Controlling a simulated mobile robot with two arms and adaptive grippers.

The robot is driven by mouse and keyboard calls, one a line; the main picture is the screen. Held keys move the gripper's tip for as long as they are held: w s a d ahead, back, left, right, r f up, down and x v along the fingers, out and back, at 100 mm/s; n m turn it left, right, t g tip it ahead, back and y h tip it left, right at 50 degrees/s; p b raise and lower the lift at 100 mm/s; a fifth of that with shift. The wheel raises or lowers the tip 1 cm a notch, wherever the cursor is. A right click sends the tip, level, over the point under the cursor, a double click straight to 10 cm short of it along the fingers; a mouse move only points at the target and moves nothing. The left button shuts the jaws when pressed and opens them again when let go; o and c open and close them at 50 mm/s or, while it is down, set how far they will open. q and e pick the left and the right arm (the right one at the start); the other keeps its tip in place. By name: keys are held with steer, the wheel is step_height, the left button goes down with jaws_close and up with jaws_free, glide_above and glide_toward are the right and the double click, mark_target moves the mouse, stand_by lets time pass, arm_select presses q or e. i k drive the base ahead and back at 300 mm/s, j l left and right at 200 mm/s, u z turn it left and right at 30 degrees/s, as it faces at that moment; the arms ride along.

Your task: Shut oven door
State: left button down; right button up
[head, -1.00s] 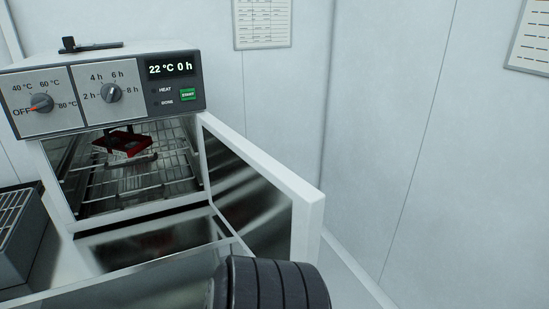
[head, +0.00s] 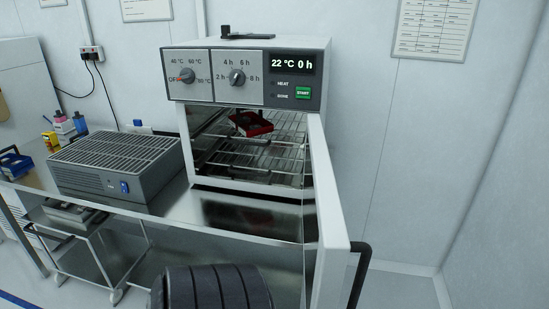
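The oven (head: 250,50) stands on a steel bench with its chamber uncovered. Its panel reads 22 °C 0 h, with two dials and a green START button. The oven door (head: 330,220) is open, hinged at the oven's right side and swung out toward me, seen nearly edge-on. A black handle (head: 361,272) is on the door's outer right side. Inside, a red tray (head: 250,124) sits on a wire rack. A black ribbed part of mine shows at the bottom, in front of the bench. Neither gripper is in view.
A grey grilled box (head: 115,165) stands on the steel bench (head: 150,203) left of the oven. A wheeled cart (head: 85,240) is under the bench. Floor right of the door looks clear.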

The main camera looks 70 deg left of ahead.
mark_target(327, 246)
steer(key=i+u, duration=0.15)
steer(key=u, duration=0.3)
steer(key=i+u, duration=0.1)
steer(key=u, duration=0.35)
steer(key=i+l+u, duration=0.1)
steer(key=u, duration=0.3)
steer(key=i+l+u, duration=0.15)
steer(key=u, duration=0.3)
steer(key=i+l+u, duration=0.1)
steer(key=u, duration=0.35)
